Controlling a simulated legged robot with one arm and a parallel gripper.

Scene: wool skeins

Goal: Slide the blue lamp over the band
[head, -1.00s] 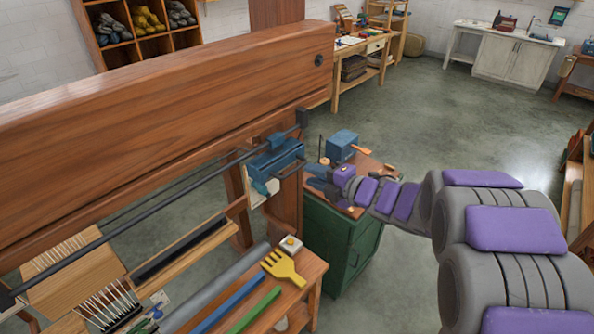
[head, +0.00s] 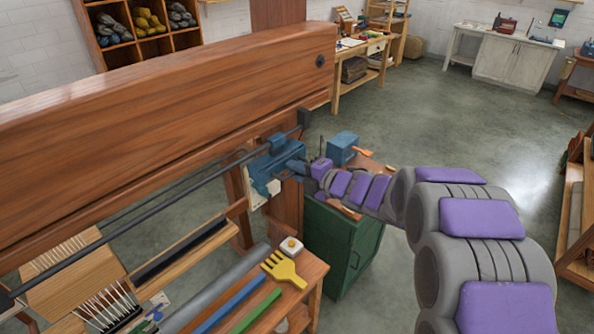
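The blue lamp (head: 262,164) hangs on a dark rail (head: 165,210) that runs along the big wooden beam, near the rail's right end. My gripper (head: 296,167) is at the lamp's right side, where its handle was visible earlier. The fingers are small and overlap the lamp, so I cannot tell whether they are closed on the handle. I cannot pick out the band with certainty. A long dark strip (head: 185,249) on a pale wooden board lies down and left of the lamp, below the rail.
A wooden bench (head: 312,272) in front holds a yellow comb (head: 285,268), a grey tube and blue and green bars. A green cabinet (head: 340,240) with a blue box (head: 341,148) on top stands behind my arm. The rail left of the lamp looks clear.

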